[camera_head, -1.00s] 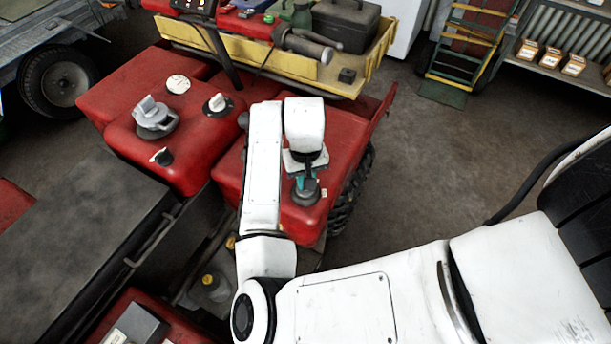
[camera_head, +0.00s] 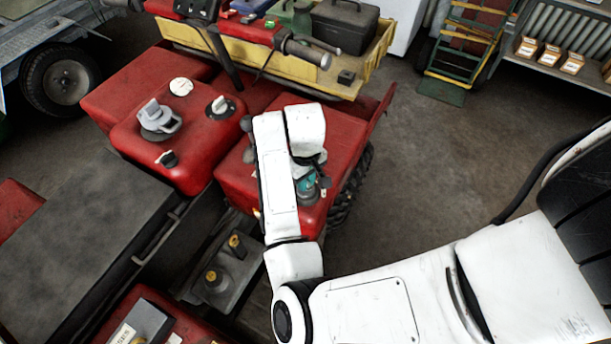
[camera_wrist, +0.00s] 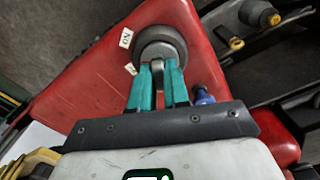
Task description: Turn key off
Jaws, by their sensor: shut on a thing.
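The key (camera_wrist: 158,68) is a small grey metal piece standing in a round dark switch housing (camera_wrist: 160,42) on a red panel. The white ON label (camera_wrist: 126,38) is left of the housing in the wrist view, and a second small label (camera_wrist: 130,69) sits below it, its text unreadable. My gripper (camera_wrist: 160,77) has its teal fingers closed on the key, one on each side. In the head view my gripper (camera_head: 307,184) is at the red right-hand body panel, and my wrist mostly hides the key.
The red tank (camera_head: 180,150) carries a grey cap and white knobs left of my arm. A yellow rack (camera_head: 345,82) with tools stands behind. A blue-tipped part (camera_wrist: 204,96) is close to my right finger.

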